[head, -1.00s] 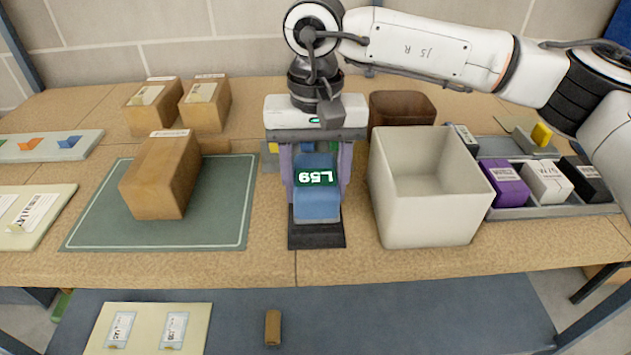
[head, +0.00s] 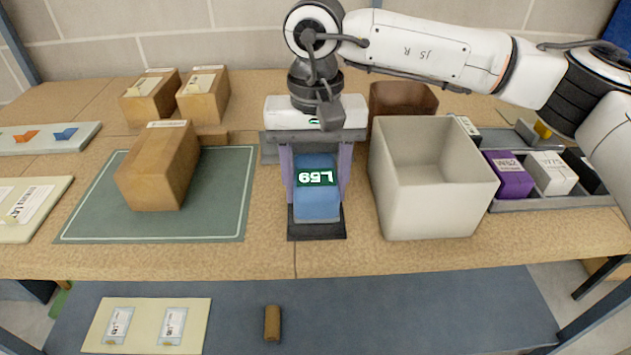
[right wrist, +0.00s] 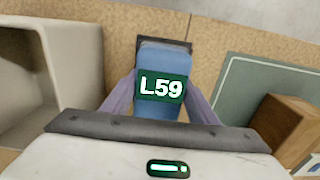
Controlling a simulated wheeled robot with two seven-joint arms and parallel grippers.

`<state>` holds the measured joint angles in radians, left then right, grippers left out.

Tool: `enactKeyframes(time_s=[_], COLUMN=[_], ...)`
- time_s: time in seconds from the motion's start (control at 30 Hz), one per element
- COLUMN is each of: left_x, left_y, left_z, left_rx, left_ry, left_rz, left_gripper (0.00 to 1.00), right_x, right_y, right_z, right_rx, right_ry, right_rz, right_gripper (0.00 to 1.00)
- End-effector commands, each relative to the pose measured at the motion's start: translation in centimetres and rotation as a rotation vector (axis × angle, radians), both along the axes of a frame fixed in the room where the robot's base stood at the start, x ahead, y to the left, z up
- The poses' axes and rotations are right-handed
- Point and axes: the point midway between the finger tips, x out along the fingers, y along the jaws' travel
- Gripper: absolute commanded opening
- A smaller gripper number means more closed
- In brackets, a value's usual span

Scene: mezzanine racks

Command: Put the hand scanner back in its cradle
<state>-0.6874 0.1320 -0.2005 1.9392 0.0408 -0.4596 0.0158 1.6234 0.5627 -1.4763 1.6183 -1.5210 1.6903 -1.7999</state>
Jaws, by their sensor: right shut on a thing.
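The hand scanner (head: 317,190) is blue with a green L59 label. It also shows in the right wrist view (right wrist: 162,88). My right gripper (head: 317,175) is shut on it, with a purple-grey finger on each side. The scanner's lower end is at the dark cradle (head: 317,231) on the bench, which also shows in the right wrist view (right wrist: 168,42). The scanner overlaps the cradle in both views; I cannot tell whether it is fully seated. The gripper body hides the scanner's far end. My left gripper is not in view.
A cream bin (head: 428,205) stands close right of the cradle, with a brown bin (head: 403,98) behind it. A cardboard box (head: 157,165) stands on a green mat (head: 222,214) to the left. A tray of small boxes (head: 560,203) lies at right.

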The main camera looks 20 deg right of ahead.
Motion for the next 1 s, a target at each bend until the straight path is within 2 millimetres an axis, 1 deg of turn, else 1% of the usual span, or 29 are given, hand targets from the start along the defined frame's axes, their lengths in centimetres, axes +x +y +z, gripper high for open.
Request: enactKeyframes(time_s=[0.07, 0.1, 0.2, 0.63, 0.7, 0.8, 1.0], left_x=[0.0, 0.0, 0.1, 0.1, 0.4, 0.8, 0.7], left_y=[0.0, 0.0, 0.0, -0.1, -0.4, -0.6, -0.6], left_z=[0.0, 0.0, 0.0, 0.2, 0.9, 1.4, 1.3], left_rx=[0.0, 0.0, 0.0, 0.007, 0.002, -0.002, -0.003], left_ry=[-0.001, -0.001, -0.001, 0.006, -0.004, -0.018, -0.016], left_rz=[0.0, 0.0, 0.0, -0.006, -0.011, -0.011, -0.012], left_gripper=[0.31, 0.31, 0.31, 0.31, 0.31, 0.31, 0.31], right_x=[0.0, 0.0, 0.0, 0.0, 0.1, 0.1, 0.1], right_y=[0.0, 0.0, 0.0, 0.0, 0.0, 0.1, 0.0], right_z=[0.1, 0.1, 0.1, 0.0, 1.4, 3.6, 7.6], right_rx=[0.001, 0.001, 0.001, -0.001, 0.0, 0.001, 0.001], right_ry=[-0.001, -0.001, -0.001, 0.0, -0.004, -0.004, -0.003], right_rz=[0.0, 0.0, 0.0, 0.0, -0.001, 0.0, -0.001], right_gripper=[0.23, 0.6, 0.75, 0.75, 0.75, 0.75, 0.75])
